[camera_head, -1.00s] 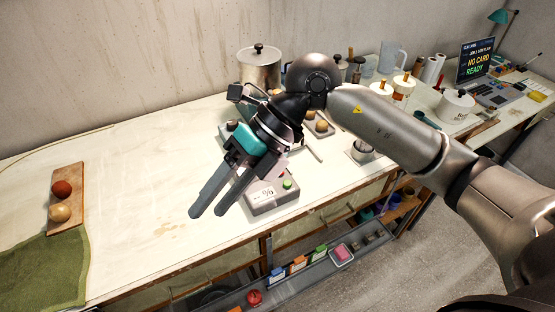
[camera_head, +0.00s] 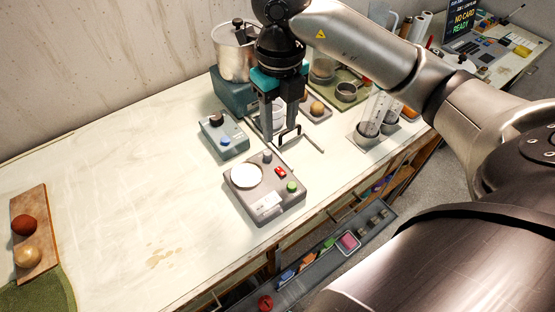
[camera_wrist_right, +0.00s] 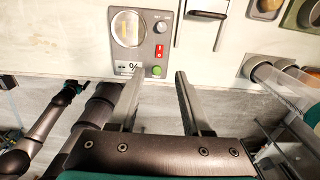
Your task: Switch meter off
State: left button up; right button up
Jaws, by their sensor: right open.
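The meter (camera_head: 285,203) is a grey box on the table with a round white dial, a small grey knob, a red rocker switch (camera_head: 281,173), a green button and a % label. In the right wrist view the meter (camera_wrist_right: 120,52) is at the top left of centre, with its red switch (camera_wrist_right: 158,52) right of the dial. The switch's position is too small to tell. My right gripper (camera_head: 279,138) is open and empty, pointing down behind the meter's back right, apart from it. A dark arm end with teal, perhaps my left gripper (camera_wrist_right: 75,88), shows at left; its jaws are unclear.
A black-handled metal frame (camera_head: 287,134) is close to the right gripper's fingers. A grey device (camera_head: 224,142) with a black knob and blue button stands behind the meter. A metal pot (camera_head: 233,58) and clear cylinders (camera_head: 375,112) are farther off.

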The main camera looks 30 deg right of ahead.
aim_at(279, 169)
notch_tip(279, 169, down, 11)
jog(key=shift+r+b, duration=0.1)
jog(key=shift+b, duration=1)
jog(key=shift+f, duration=0.6)
pick_arm(q)
jog(key=w+f, duration=0.1)
jog(key=f, duration=0.1)
jog(key=shift+w+d+f, duration=0.1)
jog(key=shift+w+f, duration=0.2)
jog(key=shift+w, duration=0.1)
pick_arm(e)
jog(key=shift+w+f, duration=0.1)
pick_arm(q)
jog(key=shift+s, duration=0.15)
pick_arm(e)
grip_shut()
